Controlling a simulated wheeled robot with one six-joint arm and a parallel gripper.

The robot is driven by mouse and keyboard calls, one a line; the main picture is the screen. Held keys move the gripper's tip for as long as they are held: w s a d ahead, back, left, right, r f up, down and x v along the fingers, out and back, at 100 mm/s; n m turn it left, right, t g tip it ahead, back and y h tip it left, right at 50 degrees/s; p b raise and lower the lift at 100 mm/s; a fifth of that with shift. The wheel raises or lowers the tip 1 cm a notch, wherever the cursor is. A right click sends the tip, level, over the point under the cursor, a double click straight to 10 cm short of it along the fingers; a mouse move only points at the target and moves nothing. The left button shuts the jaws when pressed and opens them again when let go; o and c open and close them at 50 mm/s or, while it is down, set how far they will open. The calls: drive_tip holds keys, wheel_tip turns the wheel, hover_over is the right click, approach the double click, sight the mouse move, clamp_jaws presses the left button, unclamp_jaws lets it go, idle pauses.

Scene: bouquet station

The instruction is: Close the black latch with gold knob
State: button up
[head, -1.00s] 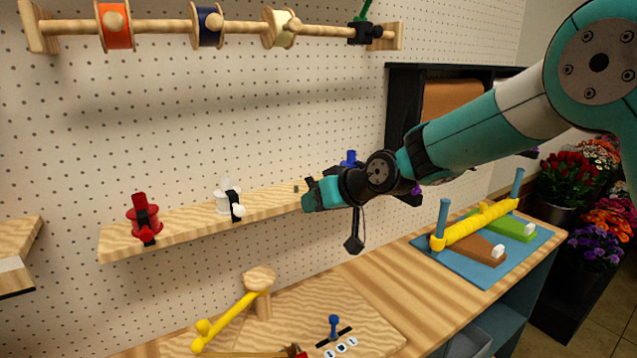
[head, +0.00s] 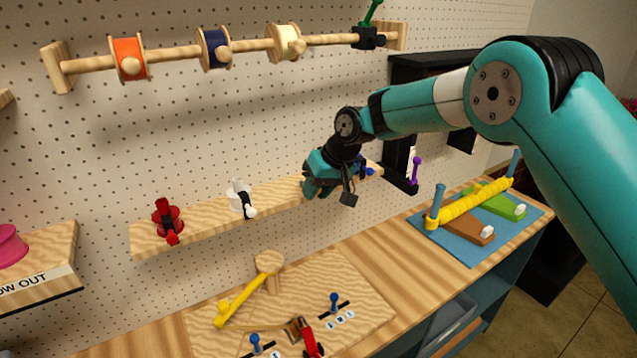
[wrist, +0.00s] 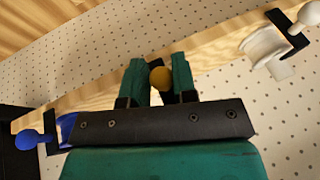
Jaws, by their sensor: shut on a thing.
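The gold knob (wrist: 160,78) of the black latch sits between my two teal fingers in the wrist view. My gripper (wrist: 158,66) is closed around it, one finger on each side. A small dark part of the latch shows just beyond the knob; most of it is hidden by the fingers. In the head view my gripper (head: 318,182) is at the front of the wooden wall shelf (head: 275,197), right of the white latch, and it hides the gold knob. I cannot tell the latch's angle.
On the same shelf, a white spool with a black latch (head: 243,200) and a red latch (head: 167,220) stand to the left; a blue-knobbed latch (wrist: 35,140) is close by on the other side. A purple-knobbed lever (head: 416,172) stands farther right. The workbench (head: 385,262) lies below.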

drive_tip(key=shift+s+a, duration=0.1)
drive_tip(key=shift+a, duration=0.2)
drive_tip(key=o, duration=0.8)
drive_tip(key=shift+a, duration=0.1)
drive_tip(key=shift+o, duration=0.2)
drive_tip(key=shift+d, duration=0.2)
drive_tip(key=shift+d+r, duration=0.1)
drive_tip(key=shift+r, duration=0.05)
drive_tip(key=b+v, duration=0.4)
drive_tip(key=v, duration=1.3)
